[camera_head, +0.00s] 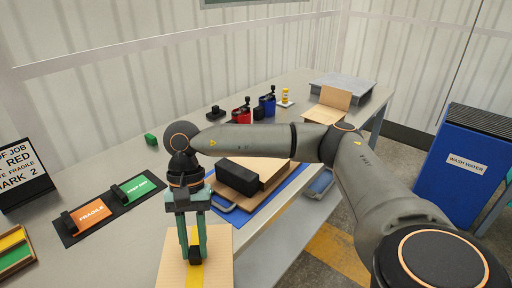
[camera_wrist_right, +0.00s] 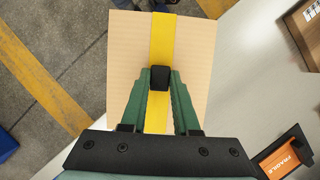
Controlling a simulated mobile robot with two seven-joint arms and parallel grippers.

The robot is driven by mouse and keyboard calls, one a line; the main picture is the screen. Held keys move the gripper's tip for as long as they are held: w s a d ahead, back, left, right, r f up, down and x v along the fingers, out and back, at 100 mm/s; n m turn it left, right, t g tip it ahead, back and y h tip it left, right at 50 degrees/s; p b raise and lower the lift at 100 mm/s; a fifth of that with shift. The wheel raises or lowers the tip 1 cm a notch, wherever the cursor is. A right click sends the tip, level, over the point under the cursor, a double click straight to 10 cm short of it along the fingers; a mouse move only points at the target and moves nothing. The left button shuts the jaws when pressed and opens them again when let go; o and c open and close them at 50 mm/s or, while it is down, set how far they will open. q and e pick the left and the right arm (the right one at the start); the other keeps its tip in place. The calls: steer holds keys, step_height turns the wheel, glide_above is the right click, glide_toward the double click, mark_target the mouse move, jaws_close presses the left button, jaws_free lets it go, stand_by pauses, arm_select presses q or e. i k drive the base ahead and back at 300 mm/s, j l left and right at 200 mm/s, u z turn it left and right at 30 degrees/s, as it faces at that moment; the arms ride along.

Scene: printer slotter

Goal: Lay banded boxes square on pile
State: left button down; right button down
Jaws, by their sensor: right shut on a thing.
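My right gripper (camera_head: 195,252) points down and is shut on a black knob (camera_wrist_right: 159,78) on top of a pale cardboard box (camera_head: 219,244). A yellow band (camera_wrist_right: 163,38) runs across this box (camera_wrist_right: 120,60) under the knob. The box is at the front of the table, and I cannot tell if it touches the top. A pile of tan boxes or boards (camera_head: 236,196) sits on a blue mat (camera_head: 256,211), partly hidden behind my right forearm. A dark block (camera_head: 238,176) lies at the pile's near side. My left gripper is not in view.
Orange FRAGILE (camera_head: 91,212) and green (camera_head: 137,188) stamps lie on a black mat at left, near a job sign (camera_head: 22,172) and a tray (camera_head: 14,250). Red (camera_head: 241,112) and blue (camera_head: 267,105) items stand behind. A blue WASH WATER bin (camera_head: 462,160) stands right.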

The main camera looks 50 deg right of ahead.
mark_target(257, 160)
steer(key=z, duration=1.5)
